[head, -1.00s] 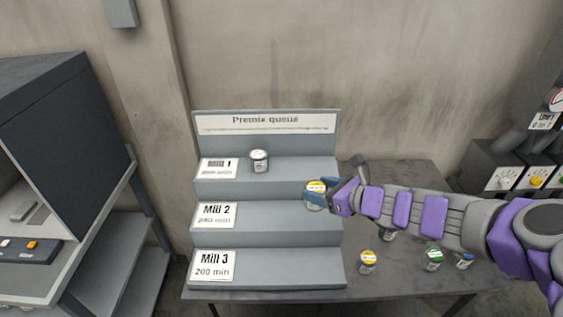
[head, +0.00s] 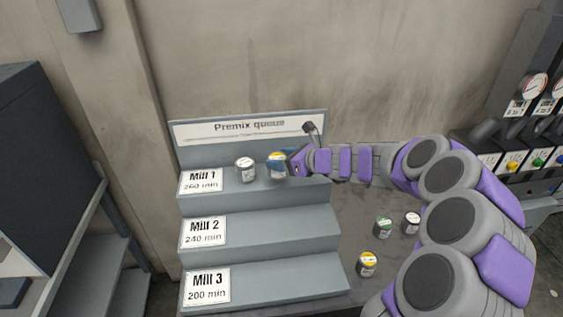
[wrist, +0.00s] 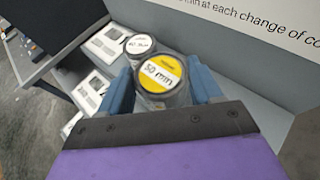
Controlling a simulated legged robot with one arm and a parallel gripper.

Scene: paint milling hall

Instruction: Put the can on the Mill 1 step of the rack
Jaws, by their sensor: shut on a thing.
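My gripper (head: 287,163) is shut on this can, with a blue finger on each side in the wrist view (wrist: 160,92). The can is at the Mill 1 step (head: 318,187), the top step of the grey rack, right of a white-lidded can (head: 245,169) on that step. The two cans look close together. I cannot tell whether the held can touches the step.
The Mill 2 step (head: 285,225) and Mill 3 step (head: 290,283) are empty. The rack's back panel (head: 250,130) rises behind the top step.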

